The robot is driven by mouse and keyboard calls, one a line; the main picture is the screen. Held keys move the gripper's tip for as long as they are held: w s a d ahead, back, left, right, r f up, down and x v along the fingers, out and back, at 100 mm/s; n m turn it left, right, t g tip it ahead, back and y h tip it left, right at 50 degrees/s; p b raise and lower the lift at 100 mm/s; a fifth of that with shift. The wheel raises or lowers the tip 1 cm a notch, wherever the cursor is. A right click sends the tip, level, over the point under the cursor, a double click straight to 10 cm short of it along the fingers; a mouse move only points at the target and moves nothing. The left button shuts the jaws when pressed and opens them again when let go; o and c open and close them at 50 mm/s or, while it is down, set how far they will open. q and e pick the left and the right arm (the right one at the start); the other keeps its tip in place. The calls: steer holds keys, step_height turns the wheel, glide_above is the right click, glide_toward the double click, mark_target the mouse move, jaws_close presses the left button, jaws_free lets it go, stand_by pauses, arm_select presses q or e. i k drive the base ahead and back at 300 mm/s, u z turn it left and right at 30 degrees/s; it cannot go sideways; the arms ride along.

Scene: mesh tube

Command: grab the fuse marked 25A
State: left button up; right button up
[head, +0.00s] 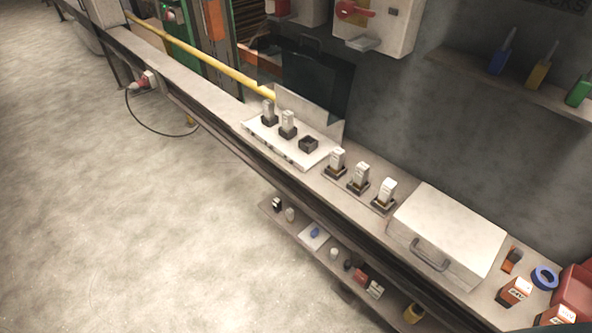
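Several pale fuses stand upright in dark holders along the bench in the head view. Two of them, a left fuse (268,107) and a right fuse (288,119), are on a white tray-like panel (256,132) beside an empty dark holder (308,143). Three more stand in a row on the bench to the right: a left one (337,158), a middle one (361,174) and a right one (387,189). Their markings are too small to read, so I cannot tell which is 25A. Neither of my grippers is in view.
A pale case with a handle (450,235) stands right of the fuse row. Orange-and-white boxes (514,291), blue tape (545,277) and a red bin (577,290) fill the bench's right end. A lower shelf (318,243) holds small items. The floor (130,220) at left is clear.

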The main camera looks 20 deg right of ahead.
mark_target(361, 169)
steer(key=u, duration=0.9)
steer(key=i, duration=1.1)
steer(key=z, duration=1.85)
